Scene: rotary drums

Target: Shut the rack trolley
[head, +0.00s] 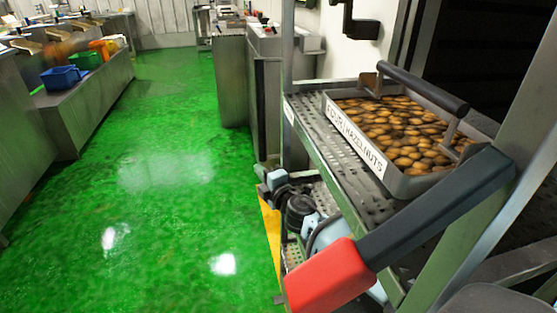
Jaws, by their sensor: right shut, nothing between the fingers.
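The rack trolley (335,185) stands on the right, with green posts and perforated metal shelves. A dark bar (440,205) with a red end (328,275) slants across its near side, running from the near post down to the left. A grey tray of hazelnuts (395,182), with a dark handle, sits on the upper shelf. My right gripper (495,298) is low at the right edge, partly cut off, shut and empty. It is apart from the red end. The part of the trolley behind the bar is partly hidden. My left gripper is not in view.
Hoses and machine parts fill the lower shelf (300,210). Steel cabinets (232,75) stand beyond the trolley. A low steel bench with a blue bin (63,78) and a green bin (85,60) is on the left. The green floor (165,200) between is clear.

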